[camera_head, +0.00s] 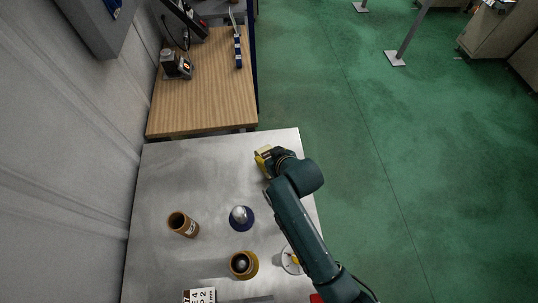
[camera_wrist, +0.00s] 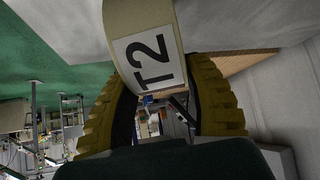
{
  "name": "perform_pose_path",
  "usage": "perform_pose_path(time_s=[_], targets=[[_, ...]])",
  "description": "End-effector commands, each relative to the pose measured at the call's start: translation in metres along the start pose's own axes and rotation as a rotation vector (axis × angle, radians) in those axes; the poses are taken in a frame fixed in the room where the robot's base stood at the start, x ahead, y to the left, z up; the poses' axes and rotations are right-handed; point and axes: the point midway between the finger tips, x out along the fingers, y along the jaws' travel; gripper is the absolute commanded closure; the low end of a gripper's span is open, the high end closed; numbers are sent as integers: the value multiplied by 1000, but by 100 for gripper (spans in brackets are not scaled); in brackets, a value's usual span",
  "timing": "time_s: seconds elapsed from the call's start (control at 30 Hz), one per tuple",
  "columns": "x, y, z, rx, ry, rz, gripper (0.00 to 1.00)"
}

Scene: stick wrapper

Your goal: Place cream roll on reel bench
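The cream roll (camera_wrist: 140,22) with a white "T2" label fills the top middle of the wrist view. My gripper (camera_wrist: 155,72) has its yellow ridged fingers closed against both sides of the roll. A wooden bench (camera_head: 200,105) stands beyond the metal table. I cannot tell from the frames which of these surfaces is the reel bench.
The metal table carries a brown roll (camera_head: 184,225), a blue-based reel (camera_head: 241,218), a yellow-brown reel (camera_head: 243,265), a part-hidden white reel (camera_head: 290,262) and a printed card (camera_head: 200,296). Devices (camera_head: 177,65) stand on the wooden bench; its front half is clear. A wall borders the left.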

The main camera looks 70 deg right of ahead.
Motion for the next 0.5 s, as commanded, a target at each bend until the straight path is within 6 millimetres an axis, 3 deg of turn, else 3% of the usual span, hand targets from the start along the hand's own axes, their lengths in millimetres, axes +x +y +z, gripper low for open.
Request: perform_pose_path(time_s=[0.03, 0.13, 0.5], targets=[[0, 0, 0, 0, 0, 0, 40], [0, 0, 0, 0, -1, 0, 24], [-7, 0, -2, 0, -1, 0, 24]])
